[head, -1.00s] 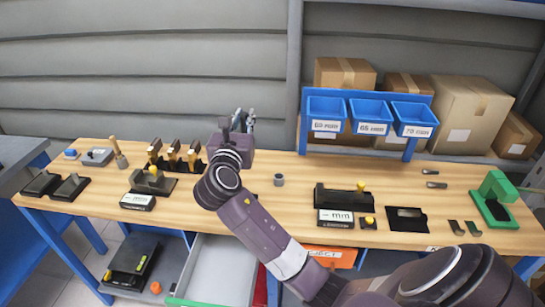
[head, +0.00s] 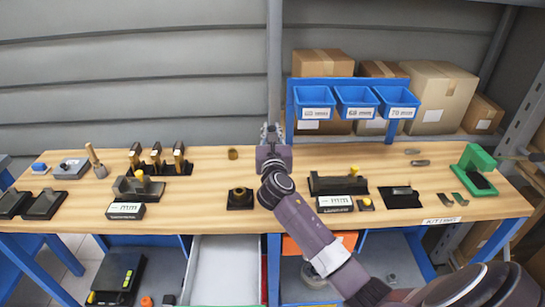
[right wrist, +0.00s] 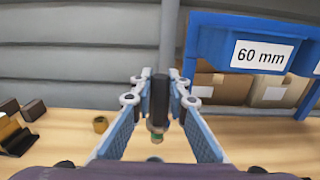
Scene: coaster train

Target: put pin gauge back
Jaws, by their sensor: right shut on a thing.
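My right gripper (head: 270,133) is raised over the back middle of the bench. In the right wrist view its two blue-sided fingers (right wrist: 158,98) are shut on an upright dark cylinder, which looks like the pin gauge (right wrist: 158,96). Its lower end has a lighter, greenish band and hangs clear above the bench top. In the head view the held piece is too small to make out. A black square block with a round raised ring (head: 240,198) sits on the bench, left of my right forearm. My left gripper is not in view.
A small brown cylinder (head: 233,153) stands behind the black block. Black holders with gold-brown parts (head: 157,162) are at left. Black fixtures (head: 338,184) and a green press (head: 478,170) are at right. Blue bins (head: 355,101) hang behind. An open drawer (head: 225,265) juts below.

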